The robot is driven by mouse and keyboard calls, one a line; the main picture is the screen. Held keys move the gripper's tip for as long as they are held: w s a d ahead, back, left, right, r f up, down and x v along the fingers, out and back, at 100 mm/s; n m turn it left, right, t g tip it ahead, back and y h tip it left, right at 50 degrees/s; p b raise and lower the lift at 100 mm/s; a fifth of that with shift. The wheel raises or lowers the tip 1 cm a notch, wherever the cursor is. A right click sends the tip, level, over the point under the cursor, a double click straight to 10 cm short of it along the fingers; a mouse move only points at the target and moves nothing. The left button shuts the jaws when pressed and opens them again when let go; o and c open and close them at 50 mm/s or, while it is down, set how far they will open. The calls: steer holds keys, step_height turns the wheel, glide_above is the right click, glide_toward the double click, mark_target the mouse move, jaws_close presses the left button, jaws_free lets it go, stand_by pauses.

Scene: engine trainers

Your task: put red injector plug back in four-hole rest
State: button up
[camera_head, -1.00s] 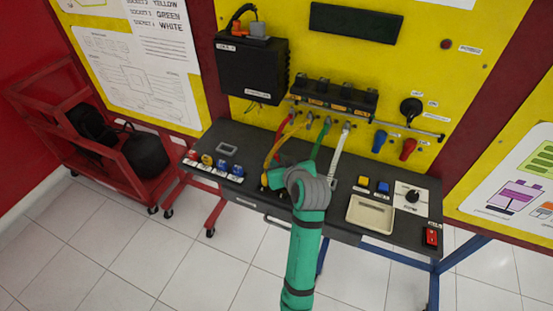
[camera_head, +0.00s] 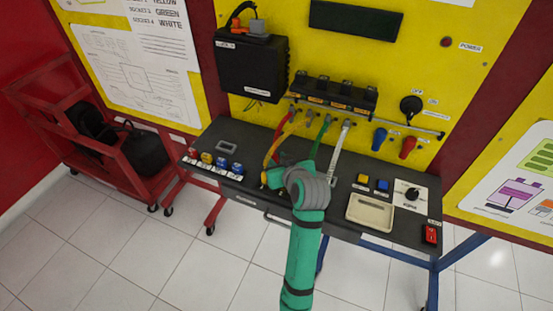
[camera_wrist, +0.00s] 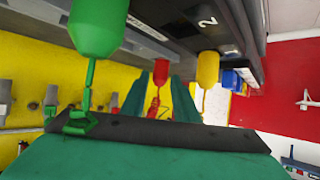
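In the wrist view my gripper (camera_wrist: 159,80) has its two teal fingers apart, with a gap between them. The green plug (camera_wrist: 97,25) is nearer on the left and the yellow plug (camera_wrist: 208,68) is on the right. The plugs adjoin a dark block marked 2 (camera_wrist: 225,35); their seats are hidden. In the head view my arm hides the gripper and the rest.
The dark bench (camera_head: 245,150) carries a cream tray (camera_head: 370,212) and yellow and blue buttons right of my arm. Several coloured caps (camera_head: 207,160) stand at its left. Red, yellow, green and white cables (camera_head: 320,137) hang from the rail near my arm.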

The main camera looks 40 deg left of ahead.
steer(key=shift+w+v, duration=0.2)
steer(key=shift+v, duration=1)
steer(key=shift+s+d+r, duration=0.25)
steer(key=shift+s+r, duration=0.15)
steer(key=shift+r, duration=0.1)
steer(key=shift+s+d+r, duration=0.1)
steer(key=shift+d+r, duration=0.15)
steer(key=shift+d, duration=0.2)
steer(key=shift+a+r, duration=0.1)
steer(key=shift+s+r, duration=0.1)
steer(key=shift+r, duration=0.15)
step_height(320, 180, up, 3)
steer(key=shift+f, duration=0.1)
